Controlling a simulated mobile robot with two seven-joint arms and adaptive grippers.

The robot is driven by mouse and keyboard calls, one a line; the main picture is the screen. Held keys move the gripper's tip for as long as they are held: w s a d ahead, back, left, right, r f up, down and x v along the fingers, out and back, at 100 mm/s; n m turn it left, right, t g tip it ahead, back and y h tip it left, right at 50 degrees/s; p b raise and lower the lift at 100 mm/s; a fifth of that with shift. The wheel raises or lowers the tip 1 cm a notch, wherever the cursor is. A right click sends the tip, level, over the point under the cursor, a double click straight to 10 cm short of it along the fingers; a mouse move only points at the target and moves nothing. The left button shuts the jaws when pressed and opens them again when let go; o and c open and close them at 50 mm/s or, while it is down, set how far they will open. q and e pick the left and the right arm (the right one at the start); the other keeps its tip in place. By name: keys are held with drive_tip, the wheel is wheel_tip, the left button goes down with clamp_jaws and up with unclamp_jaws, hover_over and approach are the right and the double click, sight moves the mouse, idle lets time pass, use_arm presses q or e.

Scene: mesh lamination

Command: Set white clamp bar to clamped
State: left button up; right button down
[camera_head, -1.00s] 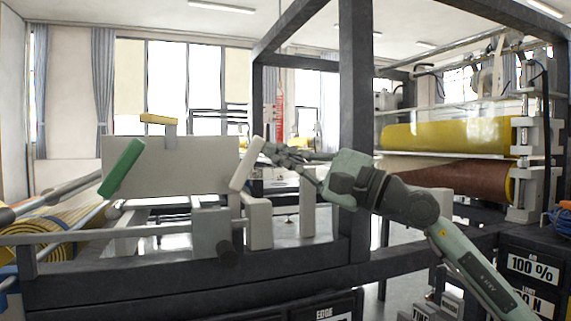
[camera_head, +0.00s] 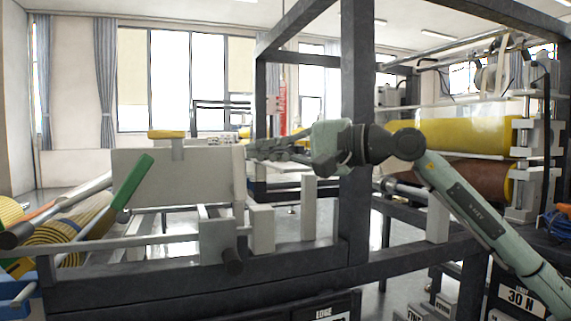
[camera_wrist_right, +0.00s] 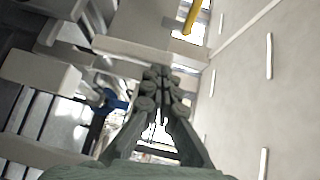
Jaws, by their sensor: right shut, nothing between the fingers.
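The white clamp bar (camera_head: 239,178) stands about upright at the right end of the pale box-shaped housing in the head view. My right gripper (camera_head: 253,149) is shut and empty, with its fingertips at the bar's upper end. I cannot tell whether they touch it. In the right wrist view the shut fingertips (camera_wrist_right: 160,74) lie just below a pale bar (camera_wrist_right: 150,51), which may be the clamp bar. My left gripper is not in view.
A green lever (camera_head: 132,182) leans at the housing's (camera_head: 175,177) left end. A yellow-topped knob (camera_head: 167,134) sits above it. Pale upright blocks (camera_head: 308,208) stand right of the bar. A dark frame post (camera_head: 355,80) rises close to my right arm.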

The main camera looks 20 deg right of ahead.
sight(234, 148)
drive_tip(key=a+n+h+p, duration=0.1)
drive_tip(key=a+r+n+g+h+p, duration=0.1)
drive_tip(key=shift+a+p, duration=0.3)
drive_tip(key=shift+p, duration=0.1)
drive_tip(key=shift+a+f, duration=0.25)
drive_tip(key=shift+a, duration=0.8)
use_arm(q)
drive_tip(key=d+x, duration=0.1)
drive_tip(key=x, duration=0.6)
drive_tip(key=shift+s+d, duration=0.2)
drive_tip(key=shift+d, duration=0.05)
use_arm(e)
drive_tip(key=shift+s+a, duration=0.1)
